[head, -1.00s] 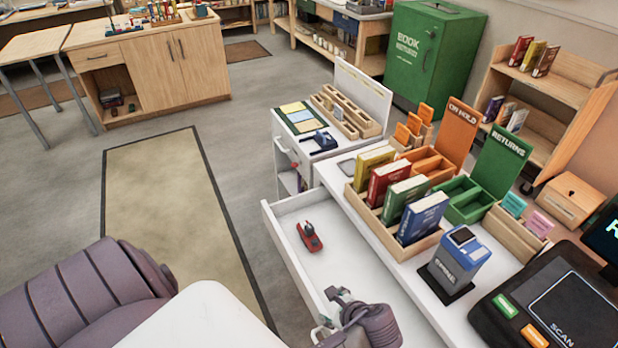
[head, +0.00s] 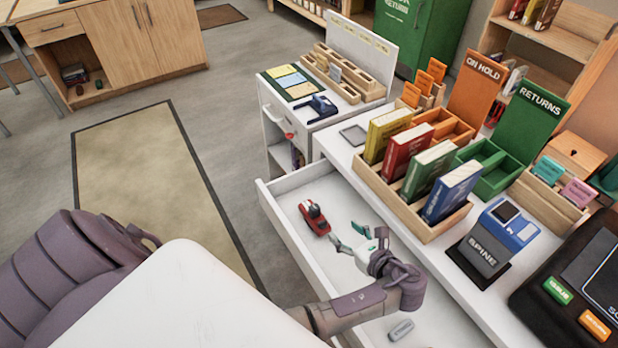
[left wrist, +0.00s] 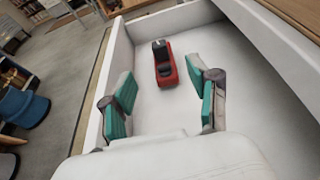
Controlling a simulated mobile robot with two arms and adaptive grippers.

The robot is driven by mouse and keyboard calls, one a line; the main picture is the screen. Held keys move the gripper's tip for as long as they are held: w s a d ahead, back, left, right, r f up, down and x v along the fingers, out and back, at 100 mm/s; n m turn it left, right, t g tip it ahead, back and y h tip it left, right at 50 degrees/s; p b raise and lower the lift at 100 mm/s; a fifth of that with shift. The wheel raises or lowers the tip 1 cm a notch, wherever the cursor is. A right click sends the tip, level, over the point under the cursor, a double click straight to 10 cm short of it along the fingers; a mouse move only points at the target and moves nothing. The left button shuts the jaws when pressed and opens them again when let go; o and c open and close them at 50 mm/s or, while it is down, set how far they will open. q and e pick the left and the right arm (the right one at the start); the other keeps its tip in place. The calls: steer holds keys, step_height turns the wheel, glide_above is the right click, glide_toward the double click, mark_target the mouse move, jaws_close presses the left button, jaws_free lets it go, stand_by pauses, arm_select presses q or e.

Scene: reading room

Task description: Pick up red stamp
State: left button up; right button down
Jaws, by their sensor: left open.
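The red stamp (head: 314,218) has a dark top and lies on the white floor of the open drawer (head: 277,217), near its left end. In the left wrist view the red stamp (left wrist: 165,66) lies ahead, past the fingertips. My left gripper (head: 347,237), with teal finger pads, is over the drawer, just to the right of the stamp in the head view. The left gripper (left wrist: 160,84) is open and empty, with its fingers apart and clear of the stamp. My right gripper is not in view.
A small grey object (head: 401,330) lies in the drawer nearer the front. The drawer walls surround the stamp. On the counter above are a wooden book tray (head: 412,213), a green returns tray (head: 494,180) and a spine label device (head: 490,240).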

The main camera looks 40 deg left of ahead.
arm_select(q)
glide_toward(316, 208)
steer(key=x, duration=0.4)
steer(key=shift+w+a+f+b, duration=0.15)
steer(key=shift+w+f+b, duration=0.1)
steer(key=shift+f+b, duration=0.2)
steer(key=shift+w+a+f, duration=0.2)
steer(key=shift+a, duration=0.5)
steer(key=x, duration=0.4)
steer(key=shift+a+r, duration=0.1)
steer(key=shift+a, duration=0.3)
steer(key=c, duration=0.3)
jaws_close()
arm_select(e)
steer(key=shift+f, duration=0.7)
